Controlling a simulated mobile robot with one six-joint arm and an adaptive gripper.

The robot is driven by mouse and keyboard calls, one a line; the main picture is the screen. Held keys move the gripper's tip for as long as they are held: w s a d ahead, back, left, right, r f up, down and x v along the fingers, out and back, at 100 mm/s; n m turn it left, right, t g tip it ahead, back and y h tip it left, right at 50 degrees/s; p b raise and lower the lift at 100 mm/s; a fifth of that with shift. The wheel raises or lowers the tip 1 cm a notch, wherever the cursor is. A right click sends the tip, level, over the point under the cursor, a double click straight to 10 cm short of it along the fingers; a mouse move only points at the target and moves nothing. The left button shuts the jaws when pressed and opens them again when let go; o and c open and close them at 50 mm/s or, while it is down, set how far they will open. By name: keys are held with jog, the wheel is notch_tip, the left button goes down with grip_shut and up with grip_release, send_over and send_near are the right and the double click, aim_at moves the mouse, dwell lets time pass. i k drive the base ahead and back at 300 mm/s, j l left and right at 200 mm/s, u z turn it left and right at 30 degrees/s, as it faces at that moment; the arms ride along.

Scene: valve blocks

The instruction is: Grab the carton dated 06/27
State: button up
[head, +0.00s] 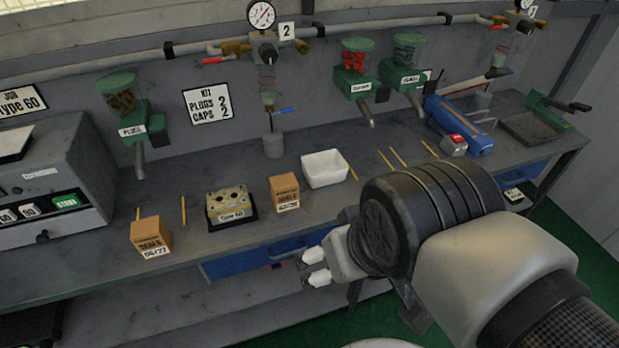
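The carton dated 06/27 (151,236) is a small brown box labelled SEALS. It stands on the grey workbench near its front edge, left of centre in the head view. A second brown SEALS carton (285,191) stands farther right on the bench; its date label is too small to read surely. My gripper (309,268) has white fingertips with a gap between them and nothing visible in it. It is in front of the bench edge, to the right of and well apart from the 06/27 carton.
A valve block (229,204) marked Type 60 sits between the cartons. A white bin (324,168) stands behind the right carton. A grey machine (55,175) is at the left. Green dispensers (124,100) hang above the bench. Bare bench top lies around the 06/27 carton.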

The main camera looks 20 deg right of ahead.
aim_at(150, 236)
jog(key=i+j+u, duration=0.3)
jog(key=j, duration=0.25)
jog(key=i+j+u, duration=0.3)
jog(key=i+j, duration=0.15)
